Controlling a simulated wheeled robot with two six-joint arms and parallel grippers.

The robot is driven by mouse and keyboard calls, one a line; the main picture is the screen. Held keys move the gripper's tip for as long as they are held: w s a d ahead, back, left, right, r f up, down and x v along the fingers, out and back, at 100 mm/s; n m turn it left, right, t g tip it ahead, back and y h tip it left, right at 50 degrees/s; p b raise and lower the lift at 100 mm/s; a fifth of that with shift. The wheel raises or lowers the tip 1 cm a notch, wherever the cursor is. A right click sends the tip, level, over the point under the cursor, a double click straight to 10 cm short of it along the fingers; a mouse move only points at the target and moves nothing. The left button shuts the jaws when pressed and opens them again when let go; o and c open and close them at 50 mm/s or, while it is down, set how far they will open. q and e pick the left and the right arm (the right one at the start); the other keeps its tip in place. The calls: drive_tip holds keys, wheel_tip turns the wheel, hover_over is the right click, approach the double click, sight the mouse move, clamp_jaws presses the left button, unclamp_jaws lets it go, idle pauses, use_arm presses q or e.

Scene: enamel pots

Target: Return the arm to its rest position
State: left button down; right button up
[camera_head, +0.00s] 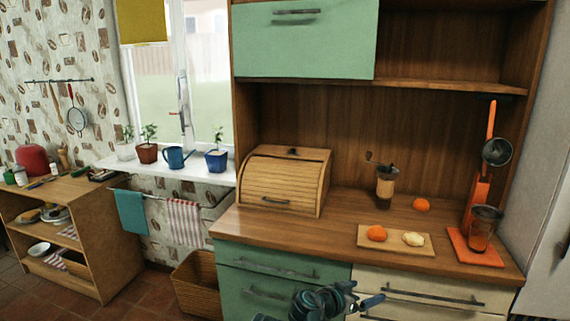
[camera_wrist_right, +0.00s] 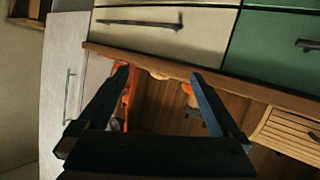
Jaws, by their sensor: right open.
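My right gripper (camera_head: 360,294) is low in the head view, in front of the cabinet drawers and below the counter's front edge. Its two blue-tipped fingers are apart with nothing between them. In the right wrist view the open gripper (camera_wrist_right: 161,76) shows dark fingers spread wide, with the counter edge and drawers beyond. That view is turned over, with the drawers at the top. My left gripper cannot be made out in either view.
The wooden counter (camera_head: 345,218) holds a roll-top bread box (camera_head: 283,180), a board (camera_head: 396,248) with an orange and a pale item, a grinder (camera_head: 385,187), another orange (camera_head: 421,204) and an orange press (camera_head: 480,200). A wicker basket (camera_head: 196,287) stands on the floor at left.

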drive_tip(key=s+a+f+n+g+y, duration=0.45)
drive_tip(key=s+a+f+n, duration=0.2)
drive_tip(key=s, duration=0.25)
drive_tip(key=s+a+f+n+g+y, duration=0.4)
drive_tip(key=s+a+f+n+y, duration=0.2)
drive_tip(key=s+a+f, duration=0.3)
wheel_tip(320, 180, up, 17)
drive_tip(key=p, duration=1.5)
drive_tip(key=shift+s+d+p, duration=0.25)
drive_tip(key=shift+s+p, duration=0.05)
drive_tip(key=shift+p, duration=0.1)
